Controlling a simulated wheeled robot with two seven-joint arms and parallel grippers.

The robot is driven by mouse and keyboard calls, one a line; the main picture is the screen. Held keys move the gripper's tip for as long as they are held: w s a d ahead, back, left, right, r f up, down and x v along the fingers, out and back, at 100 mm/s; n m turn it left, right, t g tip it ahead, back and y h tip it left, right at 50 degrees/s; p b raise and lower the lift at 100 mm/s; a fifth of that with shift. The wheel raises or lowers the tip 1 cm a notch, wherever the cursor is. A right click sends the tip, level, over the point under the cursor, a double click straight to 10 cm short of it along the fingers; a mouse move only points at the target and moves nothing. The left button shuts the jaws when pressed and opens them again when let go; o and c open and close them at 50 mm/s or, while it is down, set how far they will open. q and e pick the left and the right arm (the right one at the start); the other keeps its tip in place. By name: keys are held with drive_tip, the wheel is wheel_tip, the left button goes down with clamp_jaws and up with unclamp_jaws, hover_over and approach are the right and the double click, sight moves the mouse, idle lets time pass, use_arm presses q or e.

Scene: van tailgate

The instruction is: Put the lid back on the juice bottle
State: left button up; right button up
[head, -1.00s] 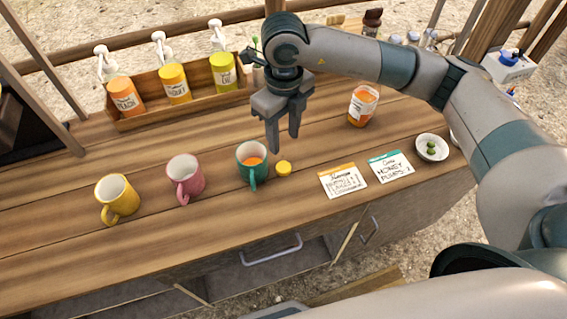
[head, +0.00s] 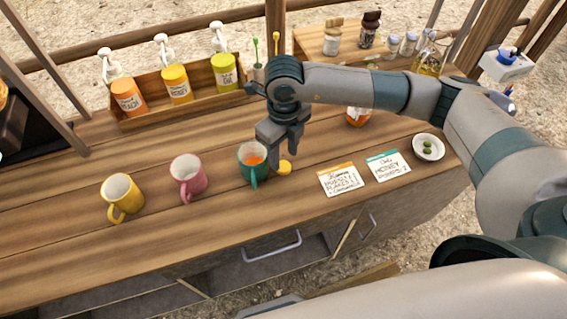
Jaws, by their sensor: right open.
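A small round yellow lid (head: 285,168) lies on the wooden counter just right of the green mug. My right gripper (head: 284,158) is open and empty, fingers pointing down, with its fingertips low over or beside the lid. I cannot tell whether they touch it. The juice bottle (head: 356,117), a clear container with orange contents and a label, stands farther back to the right. My right arm hides its upper part now. My left gripper is not in view.
A green mug (head: 254,174) with orange drink stands close left of the gripper. A pink mug (head: 188,185) and a yellow mug (head: 123,203) are farther left. Two cards (head: 341,180) and a white bowl (head: 428,153) lie right. A pump-bottle crate (head: 205,105) stands behind.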

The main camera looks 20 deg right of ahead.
sight(284, 166)
drive_tip(key=shift+s+f+p, duration=0.1)
drive_tip(key=shift+f+p, duration=0.5)
drive_tip(key=shift+f, duration=1.15)
drive_tip(key=shift+c, duration=0.5)
drive_tip(key=c, duration=0.7)
